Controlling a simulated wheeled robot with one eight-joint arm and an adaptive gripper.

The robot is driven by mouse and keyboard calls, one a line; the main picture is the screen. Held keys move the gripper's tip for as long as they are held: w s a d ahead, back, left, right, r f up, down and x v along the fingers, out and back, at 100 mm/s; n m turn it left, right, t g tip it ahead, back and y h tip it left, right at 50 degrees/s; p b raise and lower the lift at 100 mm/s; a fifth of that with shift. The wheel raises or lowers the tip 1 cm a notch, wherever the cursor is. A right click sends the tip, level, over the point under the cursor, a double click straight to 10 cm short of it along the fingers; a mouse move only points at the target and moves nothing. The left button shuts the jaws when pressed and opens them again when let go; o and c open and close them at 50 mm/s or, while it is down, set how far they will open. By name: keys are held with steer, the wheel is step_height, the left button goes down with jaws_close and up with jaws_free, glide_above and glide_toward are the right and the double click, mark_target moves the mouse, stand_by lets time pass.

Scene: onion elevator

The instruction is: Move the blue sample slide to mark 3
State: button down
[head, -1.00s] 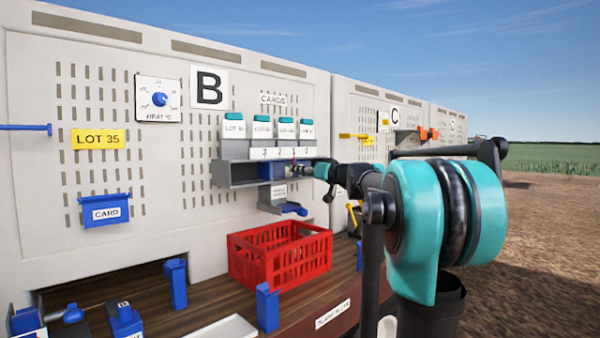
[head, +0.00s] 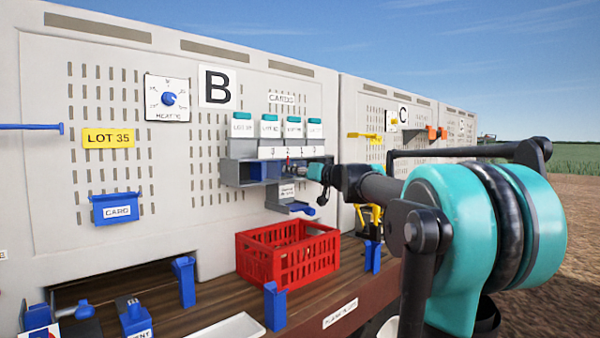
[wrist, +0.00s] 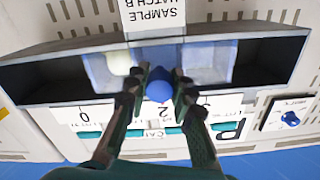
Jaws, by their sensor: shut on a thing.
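The blue sample slide (head: 264,168) sits in a grey channel (head: 236,172) on the panel, under a row of number marks. In the wrist view, which is upside down, the slide's blue face (wrist: 210,62) fills the middle of the channel. My gripper (wrist: 160,85) is shut on its round blue knob (wrist: 159,90). The gripper (head: 310,171) also shows in the head view.
A labelled hatch with a blue handle (head: 301,208) hangs below. A red crate (head: 288,255) stands on the wooden shelf underneath. The channel's left end is empty in the head view.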

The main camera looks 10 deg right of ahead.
steer(key=c, duration=1.3)
jaws_free()
steer(key=v, duration=1.2)
